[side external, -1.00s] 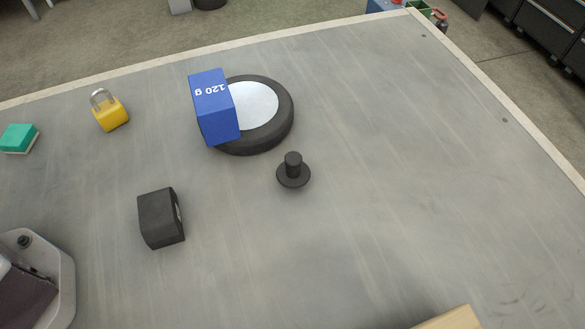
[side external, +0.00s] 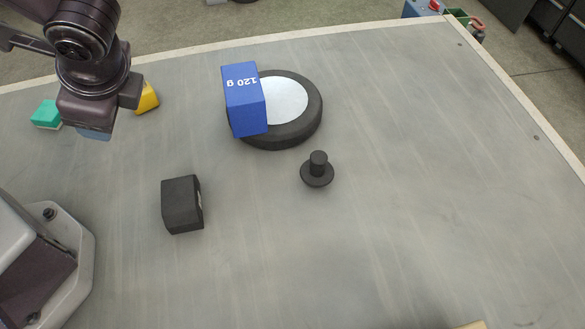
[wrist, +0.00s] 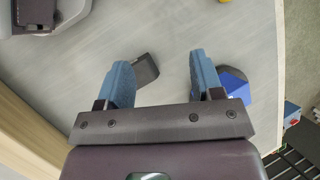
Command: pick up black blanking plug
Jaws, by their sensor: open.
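The black blanking plug (side external: 317,172) stands on the grey table in the side view, its round flange down and its narrower stem up. It is to the right of the black block and just below the wheel. I cannot make it out in the wrist view. My gripper (side external: 95,132) is at the upper left of the side view, above the table and well apart from the plug. In the wrist view my gripper (wrist: 160,60) shows two blue fingers spread wide with nothing held between them.
A blue box (side external: 244,100) marked 120 g leans on a black wheel-like disc (side external: 308,120) with a pale centre. A black block (side external: 181,205), a green block (side external: 46,114) and a partly hidden yellow padlock (side external: 148,98) are left. The table's right side is clear.

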